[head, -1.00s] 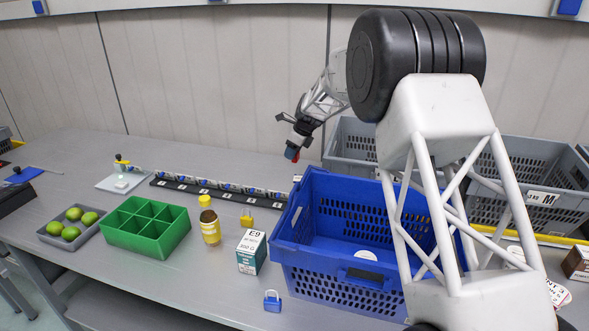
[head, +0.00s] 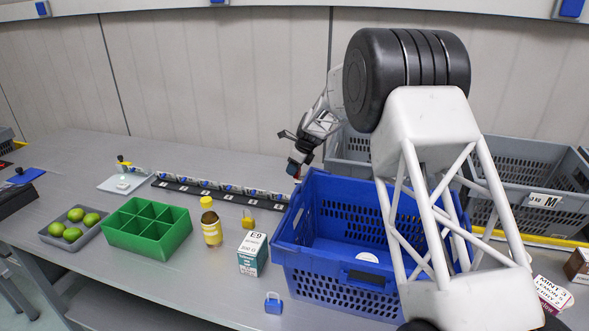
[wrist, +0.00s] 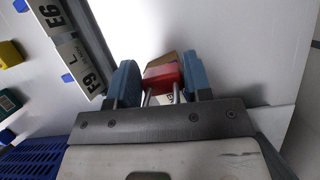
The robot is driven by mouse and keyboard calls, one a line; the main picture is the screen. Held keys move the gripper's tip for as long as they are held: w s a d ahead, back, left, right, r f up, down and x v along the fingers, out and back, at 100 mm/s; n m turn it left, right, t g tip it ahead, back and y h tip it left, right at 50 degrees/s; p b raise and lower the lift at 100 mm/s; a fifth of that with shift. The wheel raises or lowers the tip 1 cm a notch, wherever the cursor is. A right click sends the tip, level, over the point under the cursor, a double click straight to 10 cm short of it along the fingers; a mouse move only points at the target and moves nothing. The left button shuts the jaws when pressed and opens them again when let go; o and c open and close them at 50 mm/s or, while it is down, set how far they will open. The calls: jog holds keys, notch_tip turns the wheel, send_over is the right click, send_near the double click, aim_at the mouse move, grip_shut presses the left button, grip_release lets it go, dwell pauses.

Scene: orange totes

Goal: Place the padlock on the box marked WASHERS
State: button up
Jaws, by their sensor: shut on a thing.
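My gripper (head: 295,171) is shut on a red padlock (wrist: 162,77), above the table by the back left corner of the blue tote. In the wrist view the red body sits between the blue fingertips (wrist: 161,88), with its grey shackle legs toward my palm. In the head view only a small red patch of it shows. A brown box (wrist: 164,59) shows partly behind the padlock in the wrist view; I cannot read its label. A brown box (head: 577,266) stands at the far right edge of the head view. I cannot read WASHERS on any box.
A yellow padlock (head: 248,221) and a blue padlock (head: 273,304) stand on the table. Nearby are an E9 box (head: 252,257), a bottle (head: 211,228) and a green divided tray (head: 148,242). The blue tote (head: 335,284) and grey totes (head: 530,225) fill the right side.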

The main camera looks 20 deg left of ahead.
jog(key=shift+f, duration=0.25)
jog(key=shift+f, duration=0.1)
jog(key=o, duration=1)
jog(key=shift+v, duration=6.1)
jog(key=shift+d, duration=0.1)
